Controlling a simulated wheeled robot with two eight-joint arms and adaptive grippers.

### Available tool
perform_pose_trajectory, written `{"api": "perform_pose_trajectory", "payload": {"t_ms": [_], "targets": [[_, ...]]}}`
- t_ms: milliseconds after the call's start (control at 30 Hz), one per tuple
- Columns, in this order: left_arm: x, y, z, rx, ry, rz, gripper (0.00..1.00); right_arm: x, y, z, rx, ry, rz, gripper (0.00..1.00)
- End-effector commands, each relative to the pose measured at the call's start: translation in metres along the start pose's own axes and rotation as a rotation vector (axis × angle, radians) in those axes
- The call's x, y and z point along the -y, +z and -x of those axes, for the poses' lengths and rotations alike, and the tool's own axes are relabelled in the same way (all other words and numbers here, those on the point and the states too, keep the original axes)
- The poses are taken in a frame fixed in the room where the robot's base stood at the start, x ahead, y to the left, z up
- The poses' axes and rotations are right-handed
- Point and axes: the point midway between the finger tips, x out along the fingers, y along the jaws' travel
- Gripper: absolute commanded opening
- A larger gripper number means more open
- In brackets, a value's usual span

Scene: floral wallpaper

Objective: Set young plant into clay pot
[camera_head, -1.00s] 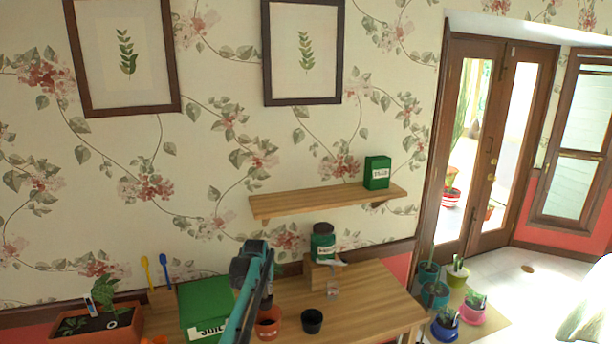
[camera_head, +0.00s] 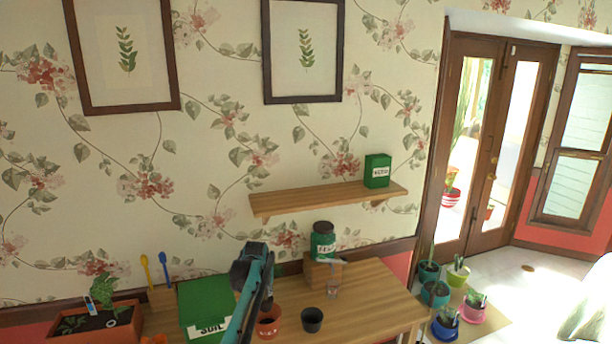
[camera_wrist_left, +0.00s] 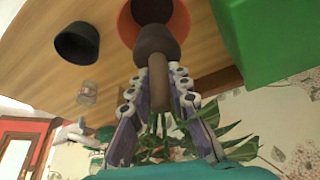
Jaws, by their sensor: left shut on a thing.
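My left gripper (camera_wrist_left: 158,88) is shut on the young plant, holding it by its brown stem (camera_wrist_left: 157,72). The plant's dark root ball (camera_wrist_left: 160,45) points toward the clay pot, and its green leaves (camera_wrist_left: 235,140) spread back between and beyond the fingers. The orange clay pot (camera_head: 268,328) stands on the wooden table in the head view, beside my left arm. In the left wrist view the pot (camera_wrist_left: 182,22) has dark soil inside, and the root ball overlaps its near rim. I cannot tell whether they touch. My right gripper is out of view.
A black pot (camera_head: 312,320) and a small glass (camera_head: 333,288) stand right of the clay pot. A green soil box (camera_head: 205,308) is left of my arm. The table's right side is bare.

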Motion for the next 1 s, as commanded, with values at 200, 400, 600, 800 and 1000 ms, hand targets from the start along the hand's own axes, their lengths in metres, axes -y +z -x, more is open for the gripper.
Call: {"api": "perform_pose_trajectory", "payload": {"t_ms": [200, 400, 600, 800, 1000], "targets": [[0.000, 0.005, -0.012, 0.000, 0.000, 0.000, 0.00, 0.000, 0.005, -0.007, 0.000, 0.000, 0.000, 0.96], [0.000, 0.009, -0.022, 0.000, 0.000, 0.000, 0.00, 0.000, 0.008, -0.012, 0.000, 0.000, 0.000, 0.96], [0.000, 0.013, -0.031, 0.000, 0.000, 0.000, 0.00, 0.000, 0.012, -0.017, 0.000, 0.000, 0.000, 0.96], [0.000, 0.017, -0.041, 0.000, 0.000, 0.000, 0.00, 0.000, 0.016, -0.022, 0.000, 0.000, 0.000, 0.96], [0.000, 0.021, -0.051, 0.000, 0.000, 0.000, 0.00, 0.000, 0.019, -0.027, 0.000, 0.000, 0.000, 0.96]]}}
